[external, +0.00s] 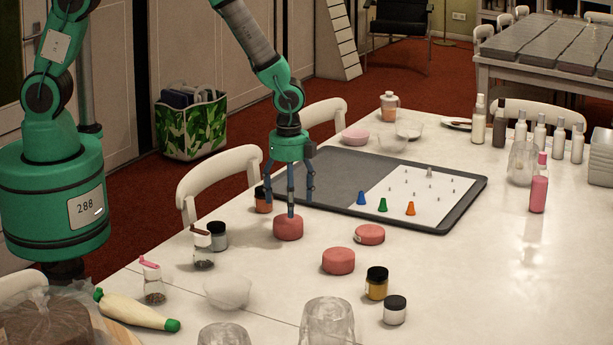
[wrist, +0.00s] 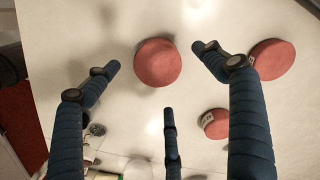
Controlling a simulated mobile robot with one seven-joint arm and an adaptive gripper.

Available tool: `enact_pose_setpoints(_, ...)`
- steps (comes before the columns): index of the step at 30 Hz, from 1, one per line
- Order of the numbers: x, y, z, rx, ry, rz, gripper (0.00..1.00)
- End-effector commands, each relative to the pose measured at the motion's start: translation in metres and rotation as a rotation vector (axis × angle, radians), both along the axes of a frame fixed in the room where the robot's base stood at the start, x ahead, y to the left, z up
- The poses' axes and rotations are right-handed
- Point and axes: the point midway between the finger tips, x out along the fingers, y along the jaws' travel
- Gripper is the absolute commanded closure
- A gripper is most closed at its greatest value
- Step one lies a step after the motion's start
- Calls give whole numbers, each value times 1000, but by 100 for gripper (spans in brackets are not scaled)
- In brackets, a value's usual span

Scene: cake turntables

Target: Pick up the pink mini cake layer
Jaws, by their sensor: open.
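Several reddish-pink round layers are on the white table. One pink mini cake layer (external: 288,228) lies flat directly below my gripper (external: 290,200), which points down with its fingers spread and empty. In the wrist view this layer (wrist: 158,62) shows between the spread fingertips of my gripper (wrist: 160,80). In the external view one fingertip overlaps its top edge; I cannot tell whether they touch. Two similar layers lie to its right, one farther back (external: 370,234) and one nearer (external: 338,261). They also show at the right of the wrist view, a larger one (wrist: 272,59) and a smaller one (wrist: 214,124).
A dark tray (external: 462,205) with a white sheet and coloured cones lies just behind. Bottles (external: 539,190) are at the right.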

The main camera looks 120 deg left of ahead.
Motion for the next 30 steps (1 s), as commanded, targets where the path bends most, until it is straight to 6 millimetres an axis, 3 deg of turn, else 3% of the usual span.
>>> enact_pose_setpoints(17, -1, 0, -12, 0, 0, 0, 16)
enact_pose_setpoints(30, -3, -2, -56, 1, 0, 0, 16)
